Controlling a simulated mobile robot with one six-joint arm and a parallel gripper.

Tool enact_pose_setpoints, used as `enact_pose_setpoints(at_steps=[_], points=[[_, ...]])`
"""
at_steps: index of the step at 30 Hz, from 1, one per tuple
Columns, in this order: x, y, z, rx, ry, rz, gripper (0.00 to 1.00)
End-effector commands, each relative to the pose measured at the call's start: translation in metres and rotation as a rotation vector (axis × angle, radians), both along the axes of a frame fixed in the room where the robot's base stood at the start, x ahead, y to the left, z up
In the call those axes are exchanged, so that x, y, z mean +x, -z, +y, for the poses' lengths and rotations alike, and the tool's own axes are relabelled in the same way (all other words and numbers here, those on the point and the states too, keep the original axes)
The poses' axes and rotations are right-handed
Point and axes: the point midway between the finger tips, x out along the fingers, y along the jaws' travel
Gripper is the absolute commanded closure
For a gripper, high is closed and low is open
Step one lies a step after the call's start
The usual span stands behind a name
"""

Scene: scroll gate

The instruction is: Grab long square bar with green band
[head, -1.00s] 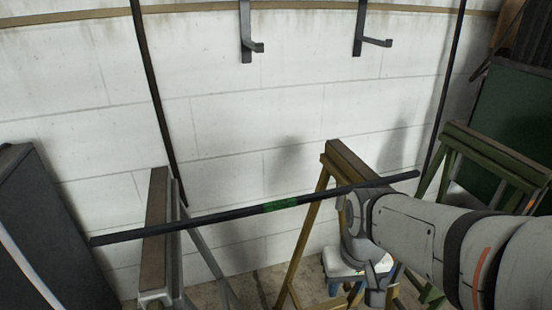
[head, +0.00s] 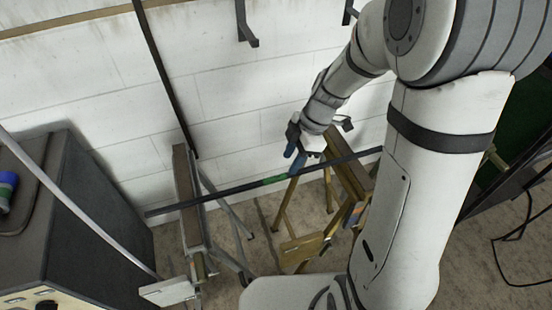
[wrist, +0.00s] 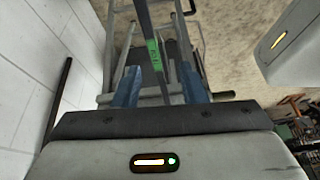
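The long dark square bar (head: 222,193) lies across two trestles, slightly tilted in the head view. Its green band (head: 275,180) is near the middle, between the trestles. My gripper (head: 296,163) has blue fingers pointing down at the bar, just right of the green band. In the wrist view the fingers (wrist: 160,88) are spread wide, with the bar passing between them in the picture. The green band (wrist: 154,54) shows just beyond the fingertips. The gripper is open; I cannot tell whether the bar is at fingertip depth.
The left trestle (head: 183,175) and the right wooden trestle (head: 350,175) bear the bar. A white block wall (head: 90,100) with dark hooks (head: 243,25) stands behind. A dark cabinet (head: 95,195) stands at the left. Cables (head: 520,235) lie on the floor at right.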

Motion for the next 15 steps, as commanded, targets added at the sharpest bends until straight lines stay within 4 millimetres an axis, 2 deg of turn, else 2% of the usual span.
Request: enact_pose_setpoints(at_steps=[1, 4, 15], points=[[0.002, -0.008, 0.001, 0.010, -0.031, -0.007, 0.62], [0.005, -0.007, 0.004, 0.023, -0.072, -0.020, 0.62], [0.002, 0.030, 0.021, 0.026, -0.086, -0.022, 0.62]])
